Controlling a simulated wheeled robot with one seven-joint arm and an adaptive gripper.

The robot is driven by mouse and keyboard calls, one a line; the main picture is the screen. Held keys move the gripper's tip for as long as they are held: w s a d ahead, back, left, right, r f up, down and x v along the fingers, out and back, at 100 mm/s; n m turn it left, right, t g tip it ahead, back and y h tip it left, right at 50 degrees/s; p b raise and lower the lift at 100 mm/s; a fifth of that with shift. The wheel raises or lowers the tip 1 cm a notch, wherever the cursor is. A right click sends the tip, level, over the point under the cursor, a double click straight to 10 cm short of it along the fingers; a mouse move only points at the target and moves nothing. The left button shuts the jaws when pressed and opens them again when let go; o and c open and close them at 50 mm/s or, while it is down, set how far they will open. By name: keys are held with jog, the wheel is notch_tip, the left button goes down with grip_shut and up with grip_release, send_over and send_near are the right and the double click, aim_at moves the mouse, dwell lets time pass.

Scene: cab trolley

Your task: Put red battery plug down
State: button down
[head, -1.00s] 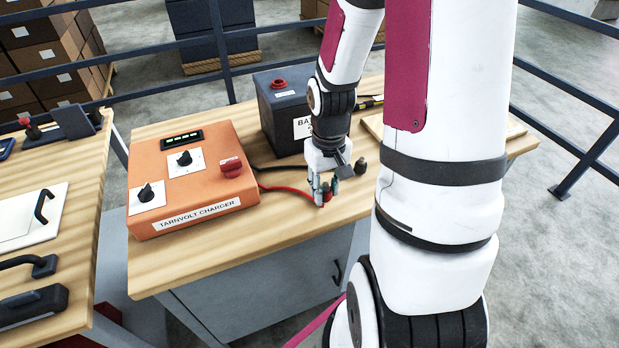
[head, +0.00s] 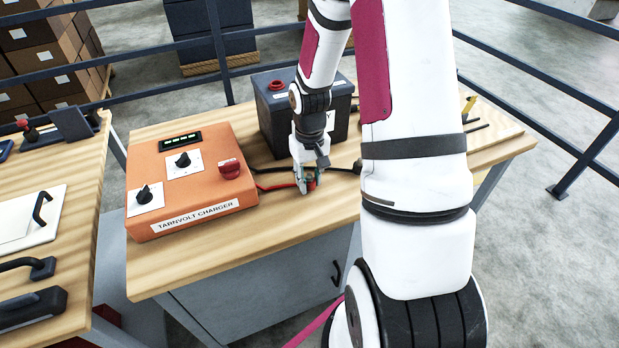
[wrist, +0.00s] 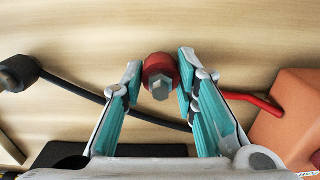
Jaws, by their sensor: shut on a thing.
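The red battery plug (wrist: 159,70) sits between the fingertips of my gripper (wrist: 160,82) in the wrist view, with a grey hex end facing the camera. A red cable (wrist: 252,98) runs from it toward the orange charger. In the head view my gripper (head: 307,183) is shut on the plug (head: 311,184), low over the wooden bench (head: 260,235), right of the charger. I cannot tell whether the plug touches the wood. The black plug (wrist: 18,73) lies at the left in the wrist view, on a black cable.
The orange Tarnvolt charger (head: 190,190) stands left of my gripper. The dark battery (head: 275,115) with a red cap stands behind it, partly hidden by my arm. A board with tools (head: 485,135) lies at the bench's right. The bench front is clear.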

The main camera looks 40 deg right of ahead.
aim_at(310, 175)
jog(key=shift+f, duration=0.15)
jog(key=c, duration=1.3)
grip_release()
notch_tip(310, 175, up, 12)
jog(key=s+a+r+n+t+h, duration=0.15)
jog(key=s+a+r, duration=0.25)
jog(key=a+r, duration=0.65)
jog(key=s+a+r+t, duration=0.1)
jog(key=s+a+r, duration=0.1)
jog(key=s, duration=0.2)
jog(key=s+a+r+n+t+y, duration=0.1)
jog(key=s+a+r, duration=0.2)
jog(key=s, duration=0.1)
jog(key=s+a+r+t, duration=0.1)
jog(key=s+a+r, duration=0.1)
jog(key=s, duration=0.2)
jog(key=shift+s+a+r+n+t+y, duration=0.15)
jog(key=shift+s+r+n+t+y, duration=0.1)
jog(key=shift+s+n, duration=0.1)
